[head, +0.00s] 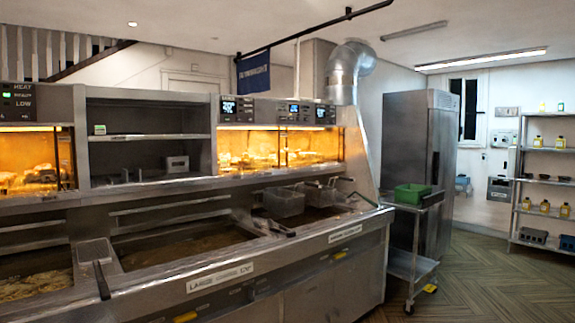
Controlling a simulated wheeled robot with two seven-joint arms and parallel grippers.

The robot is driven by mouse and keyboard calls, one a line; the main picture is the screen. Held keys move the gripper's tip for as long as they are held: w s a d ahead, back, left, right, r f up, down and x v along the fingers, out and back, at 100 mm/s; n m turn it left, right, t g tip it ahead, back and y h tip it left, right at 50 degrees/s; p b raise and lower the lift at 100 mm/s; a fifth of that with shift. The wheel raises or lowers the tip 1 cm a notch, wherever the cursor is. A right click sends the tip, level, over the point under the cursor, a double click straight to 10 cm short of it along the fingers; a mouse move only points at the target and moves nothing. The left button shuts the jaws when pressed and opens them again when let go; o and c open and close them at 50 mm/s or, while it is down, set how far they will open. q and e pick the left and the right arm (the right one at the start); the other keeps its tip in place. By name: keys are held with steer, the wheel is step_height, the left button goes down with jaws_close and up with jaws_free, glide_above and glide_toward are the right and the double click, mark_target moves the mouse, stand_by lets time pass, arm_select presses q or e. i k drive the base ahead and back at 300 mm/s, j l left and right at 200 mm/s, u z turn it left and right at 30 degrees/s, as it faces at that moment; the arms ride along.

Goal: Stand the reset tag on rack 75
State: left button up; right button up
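No reset tag can be made out for certain, and no number 75 is legible. A small green and white item (100,129) stands at the left of the upper shelf in the steel hood unit; it is too small to identify. A wire shelving rack (513,215) stands at the far right, with no readable number. Neither of my grippers shows in the head view.
A long steel fryer range (312,251) fills the left and middle, with wire baskets (284,203) and lit warming bays. A steel cart (412,267) with a green bin (411,194) stands before a tall fridge (406,146). Floor at the right is clear.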

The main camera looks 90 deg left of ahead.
mark_target(261, 164)
steer(key=u, duration=2.05)
steer(key=i+u, duration=0.2)
steer(key=i, duration=0.35)
steer(key=i+u, duration=0.2)
steer(key=i, duration=0.4)
steer(key=i+l+u, duration=0.2)
steer(key=i, duration=0.35)
steer(key=i+u, duration=0.1)
steer(key=i, duration=0.4)
steer(key=i+l+u, duration=0.15)
steer(key=i, duration=0.35)
steer(key=i+l+u, duration=0.1)
steer(key=i, duration=0.45)
steer(key=i+l+u, duration=0.15)
steer(key=i, duration=0.35)
